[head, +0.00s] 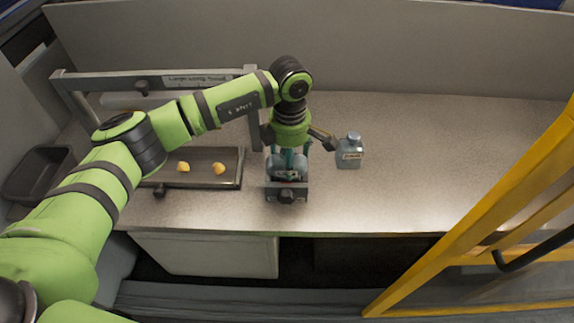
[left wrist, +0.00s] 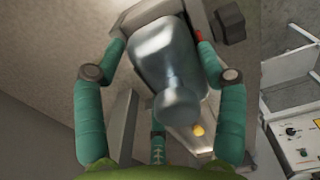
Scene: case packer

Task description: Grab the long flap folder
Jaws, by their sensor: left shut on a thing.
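My left gripper (head: 287,160) points down at the front middle of the bench. That thing lies in or just over a grey holder (head: 287,190) with a dark knob. In the head view the wrist partly hides it. A grey metal frame (head: 110,76) at the back left carries a label too small to read surely; I cannot tell whether it is the long flap folder. My right gripper is not in view.
A grey-blue bottle (head: 350,150) with a label stands just right of my gripper. A dark tray (head: 205,155) with two yellow pieces lies to the left. A dark bin (head: 38,172) is at far left. The bench right of the bottle is clear. A yellow rail (head: 470,220) slants at right.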

